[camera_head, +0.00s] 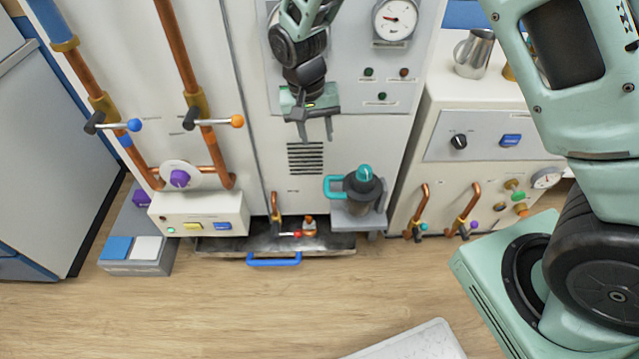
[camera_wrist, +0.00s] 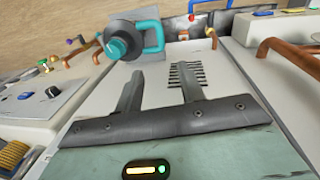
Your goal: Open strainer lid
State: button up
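The strainer (camera_head: 364,190) is a dark grey cylinder with a teal knob on its lid (camera_head: 364,174) and a teal handle (camera_head: 338,187) at its left. It stands on a small grey shelf on the front of the white cabinet. The lid looks seated on the body. In the wrist view the strainer (camera_wrist: 124,42) is at upper left, with its handle to the right. My gripper (camera_head: 318,138) is above and left of the strainer in the head view, apart from it. Its two fingers (camera_wrist: 160,88) are spread with nothing between them.
A vent grille (camera_head: 305,158) is on the cabinet front below my gripper. A drip tray with a blue handle (camera_head: 273,260) lies below, left of the strainer. Copper pipes with valves (camera_head: 205,122) stand at left. A white cabinet (camera_head: 490,140) with pipes stands at right.

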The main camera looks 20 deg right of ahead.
aim_at(327, 185)
jog(key=f, duration=0.5)
jog(key=d+f+b, duration=0.1)
jog(key=f, duration=0.5)
jog(key=d+f+b, duration=0.1)
jog(key=f, duration=0.4)
jog(key=shift+s+d+f, duration=0.1)
jog(key=shift+s+f, duration=0.15)
jog(key=shift+s, duration=0.15)
grip_shut()
